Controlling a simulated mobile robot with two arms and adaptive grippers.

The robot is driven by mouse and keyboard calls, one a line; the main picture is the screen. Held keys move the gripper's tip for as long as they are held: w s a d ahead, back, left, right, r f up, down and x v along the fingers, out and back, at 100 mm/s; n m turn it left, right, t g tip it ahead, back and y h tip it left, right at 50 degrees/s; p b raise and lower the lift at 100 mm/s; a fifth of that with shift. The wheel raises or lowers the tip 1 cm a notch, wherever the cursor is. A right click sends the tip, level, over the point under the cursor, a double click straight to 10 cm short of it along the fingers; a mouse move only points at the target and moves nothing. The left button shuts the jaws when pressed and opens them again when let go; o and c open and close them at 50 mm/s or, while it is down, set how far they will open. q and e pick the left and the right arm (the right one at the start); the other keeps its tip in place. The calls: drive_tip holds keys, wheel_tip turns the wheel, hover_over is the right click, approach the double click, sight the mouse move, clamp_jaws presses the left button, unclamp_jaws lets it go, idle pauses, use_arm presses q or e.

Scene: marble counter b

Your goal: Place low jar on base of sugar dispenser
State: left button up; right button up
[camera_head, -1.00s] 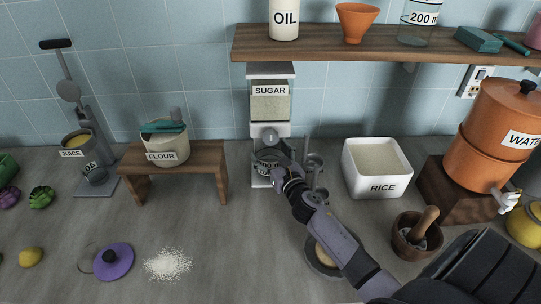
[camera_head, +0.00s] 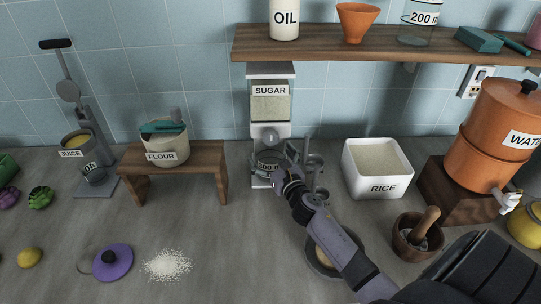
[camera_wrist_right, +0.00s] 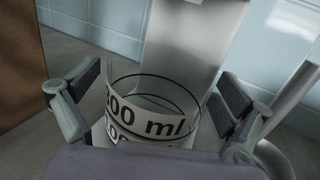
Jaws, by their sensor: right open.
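The low jar (camera_head: 267,159) is clear, with a black-on-white ml label. It stands upright at the base (camera_head: 258,183) of the sugar dispenser (camera_head: 271,106), below the spout. In the right wrist view the jar (camera_wrist_right: 150,127) is between the spread fingers, in front of the dispenser's pale column (camera_wrist_right: 190,45). My right gripper (camera_head: 277,174) is open at the jar's front; its fingers (camera_wrist_right: 158,92) show gaps to the jar on both sides. The gripper hides part of the jar's lower front and the base. My left gripper is not in view.
Measuring cups on a stand (camera_head: 314,165) are close to the right of my gripper. A rice bin (camera_head: 378,170) is farther right, and a mortar (camera_head: 415,240) is in front of it. A wooden stand (camera_head: 190,157) with a flour jar is to the left. A shelf (camera_head: 330,44) is above.

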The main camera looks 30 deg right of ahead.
drive_tip(key=shift+r, duration=0.1)
drive_tip(key=shift+s, duration=0.1)
drive_tip(key=s, duration=0.4)
drive_tip(key=s+a+b, duration=0.1)
drive_tip(key=s, duration=0.1)
drive_tip(key=shift+s, duration=0.2)
drive_tip(key=shift+s+a, duration=0.1)
drive_tip(key=shift+s, duration=0.3)
